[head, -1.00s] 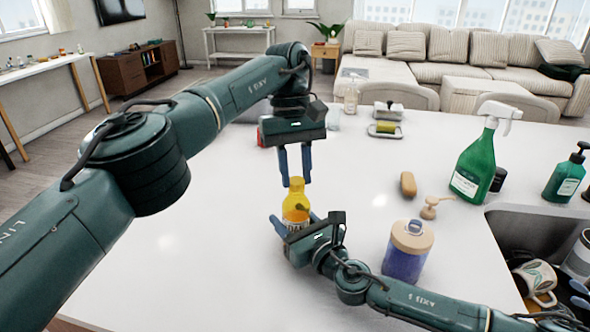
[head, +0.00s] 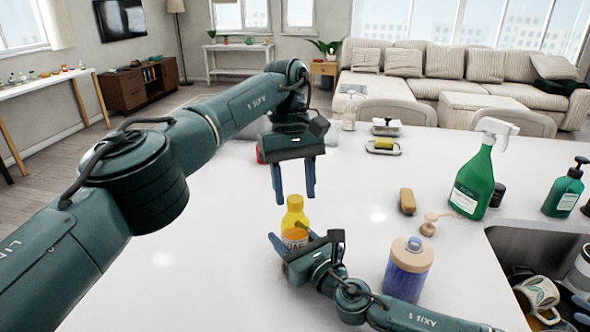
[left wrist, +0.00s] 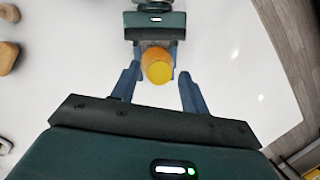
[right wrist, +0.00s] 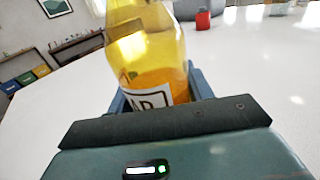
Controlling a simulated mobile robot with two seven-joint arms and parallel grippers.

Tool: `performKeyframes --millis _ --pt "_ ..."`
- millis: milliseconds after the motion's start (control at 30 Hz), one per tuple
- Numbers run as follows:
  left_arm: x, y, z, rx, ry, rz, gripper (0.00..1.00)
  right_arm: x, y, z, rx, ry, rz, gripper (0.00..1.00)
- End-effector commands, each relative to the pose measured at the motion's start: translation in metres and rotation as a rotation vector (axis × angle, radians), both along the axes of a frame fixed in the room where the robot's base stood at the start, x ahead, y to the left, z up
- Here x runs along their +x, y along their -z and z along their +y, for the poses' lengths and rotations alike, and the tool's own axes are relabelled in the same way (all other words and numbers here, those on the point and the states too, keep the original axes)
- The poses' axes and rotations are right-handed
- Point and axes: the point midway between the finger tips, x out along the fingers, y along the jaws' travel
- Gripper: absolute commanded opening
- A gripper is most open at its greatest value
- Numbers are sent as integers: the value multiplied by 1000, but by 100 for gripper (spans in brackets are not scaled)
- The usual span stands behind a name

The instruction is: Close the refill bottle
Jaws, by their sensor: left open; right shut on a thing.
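The refill bottle (head: 294,222), holding orange-yellow liquid with a yellow top, stands upright on the white counter. It shows large in the right wrist view (right wrist: 150,60), with its upper end cut off. My right gripper (head: 294,252) is shut on its lower body from the near side. My left gripper (head: 293,194) is open, pointing down, with its fingertips around the height of the bottle's top. In the left wrist view the round yellow top (left wrist: 158,68) lies between the open fingers. I cannot tell whether the fingers touch it.
A wooden-lidded blue jar (head: 409,272) stands right of my right gripper. Further right are a wooden brush (head: 407,202), a beige pump head (head: 430,224), a green spray bottle (head: 473,185) and the sink (head: 520,245). The counter's left half is clear.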

Motion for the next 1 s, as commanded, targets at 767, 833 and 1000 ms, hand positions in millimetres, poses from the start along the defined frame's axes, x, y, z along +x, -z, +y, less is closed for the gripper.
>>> performKeyframes --millis 767,833,1000 --pt "-3 -35 -1 364 -1491 37 45 0 1 0 0 0 2 0" --pt "-3 -37 -1 390 -1636 39 45 0 1 0 0 0 2 0" --pt "-3 -42 -1 445 -1986 42 45 0 1 0 0 0 2 0"
